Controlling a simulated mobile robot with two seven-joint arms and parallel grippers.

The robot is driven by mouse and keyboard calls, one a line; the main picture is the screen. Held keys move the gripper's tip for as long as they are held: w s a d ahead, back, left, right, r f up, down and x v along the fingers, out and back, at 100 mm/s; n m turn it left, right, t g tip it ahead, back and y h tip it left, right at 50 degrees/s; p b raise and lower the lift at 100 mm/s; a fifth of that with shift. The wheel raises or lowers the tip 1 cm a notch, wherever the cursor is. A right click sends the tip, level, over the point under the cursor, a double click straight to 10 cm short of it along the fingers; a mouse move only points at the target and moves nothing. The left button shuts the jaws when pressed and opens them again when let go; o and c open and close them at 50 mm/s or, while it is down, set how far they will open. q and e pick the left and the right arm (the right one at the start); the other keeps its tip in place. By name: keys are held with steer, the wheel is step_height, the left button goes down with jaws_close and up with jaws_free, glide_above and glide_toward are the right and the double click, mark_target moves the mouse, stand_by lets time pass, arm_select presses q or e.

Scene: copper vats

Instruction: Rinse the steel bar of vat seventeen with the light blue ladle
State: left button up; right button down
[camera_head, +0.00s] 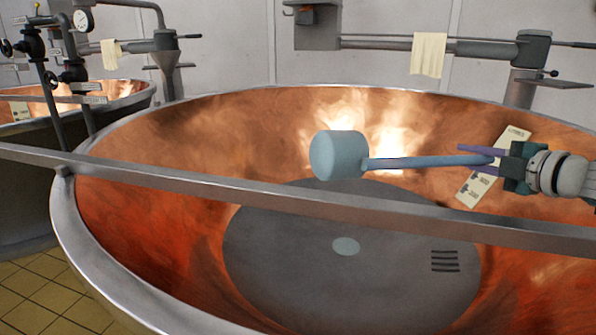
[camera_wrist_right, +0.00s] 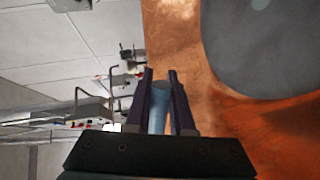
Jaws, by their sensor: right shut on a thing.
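The light blue ladle (camera_head: 340,155) is held out over the copper vat (camera_head: 160,150), its cup at the left end of a long handle. My right gripper (camera_head: 482,156) is shut on the handle's right end. In the right wrist view the handle (camera_wrist_right: 158,110) runs between the two fingers (camera_wrist_right: 160,80). The steel bar (camera_head: 300,200) crosses the vat from rim to right edge, in front of and below the ladle in the picture. The ladle looks apart from the bar. Whether the cup holds liquid cannot be seen. My left gripper is not in view.
A pale gauge plate (camera_head: 490,170) is on the vat's inner right wall. A dark grey disc (camera_head: 300,260) lies at the vat bottom. Pipes with cloths (camera_head: 429,55) stand behind the rim. A second vat (camera_head: 70,95) with valves stands at left.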

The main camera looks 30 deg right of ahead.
steer(key=w+a+r+n+h+p, duration=0.2)
steer(key=a+r+n+p, duration=0.6)
steer(key=a+r+p, duration=0.6)
steer(key=w+a+r+n+t+h+p, duration=0.1)
steer(key=w+a+r+n+p, duration=0.3)
steer(key=a+r+n+p, duration=0.4)
steer(key=shift+w+a+r+n+h+p, duration=0.1)
steer(key=shift+a+r+n+h+p, duration=0.15)
steer(key=shift+a+r+p, duration=2.4)
steer(key=shift+w+a+r+n+h+p, duration=0.2)
steer(key=shift+a+r+p, duration=0.65)
steer(key=shift+r+p, duration=3.45)
steer(key=shift+s+r+b, duration=0.1)
steer(key=shift+r+b, duration=0.2)
steer(key=shift+b, duration=0.1)
